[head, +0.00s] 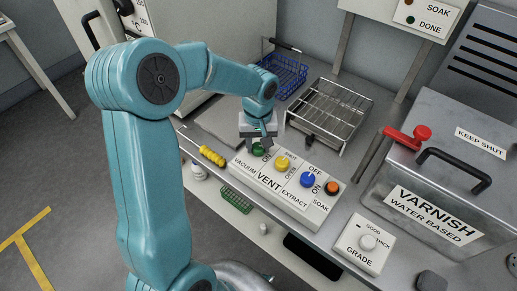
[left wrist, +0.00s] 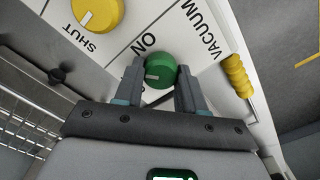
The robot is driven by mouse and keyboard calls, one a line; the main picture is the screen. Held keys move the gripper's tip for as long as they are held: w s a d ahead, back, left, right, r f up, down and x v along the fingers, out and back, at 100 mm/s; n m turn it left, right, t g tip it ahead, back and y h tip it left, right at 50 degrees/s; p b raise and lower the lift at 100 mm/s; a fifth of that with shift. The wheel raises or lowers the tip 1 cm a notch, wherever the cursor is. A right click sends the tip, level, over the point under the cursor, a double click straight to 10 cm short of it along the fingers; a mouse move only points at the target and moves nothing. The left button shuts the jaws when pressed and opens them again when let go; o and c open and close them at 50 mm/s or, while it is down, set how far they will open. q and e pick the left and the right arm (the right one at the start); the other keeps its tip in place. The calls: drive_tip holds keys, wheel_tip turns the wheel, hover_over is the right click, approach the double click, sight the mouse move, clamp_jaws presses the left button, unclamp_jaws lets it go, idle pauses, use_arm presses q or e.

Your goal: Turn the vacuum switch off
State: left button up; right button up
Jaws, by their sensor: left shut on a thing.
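The vacuum switch is a green knob (head: 258,149) at the left end of a white sloped control panel (head: 297,206). In the left wrist view the green knob (left wrist: 161,69) sits between the fingers, beside the words ON and VACUUM. A pale mark on the knob points toward the left finger in that view. My left gripper (head: 258,143) reaches down over the knob and is shut on it; its fingers (left wrist: 161,85) flank the knob on both sides. The OFF label of this switch is hidden. My right gripper is not in view.
Beside it on the panel are a yellow vent knob (head: 282,162), a blue extract knob (head: 307,180) and an orange soak button (head: 332,188). A yellow-handled tool (head: 212,156) lies left of the panel. A wire rack (head: 330,110) and blue basket (head: 284,75) stand behind.

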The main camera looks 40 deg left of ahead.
sight(257, 146)
use_arm(q)
drive_tip(key=n+b, duration=0.3)
drive_tip(key=n, duration=0.2)
drive_tip(key=shift+n, duration=0.3)
drive_tip(key=shift+n+b, duration=0.9)
drive_tip(key=shift+n, duration=1.3)
drive_tip(key=shift+r, duration=0.1)
drive_tip(key=o, duration=1.1)
drive_tip(key=shift+s, duration=0.1)
drive_tip(key=shift+c, duration=0.2)
wheel_tip(257, 146, up, 16)
drive_tip(key=p, duration=0.2)
drive_tip(key=shift+r, duration=0.15)
drive_tip(key=shift+s, duration=0.1)
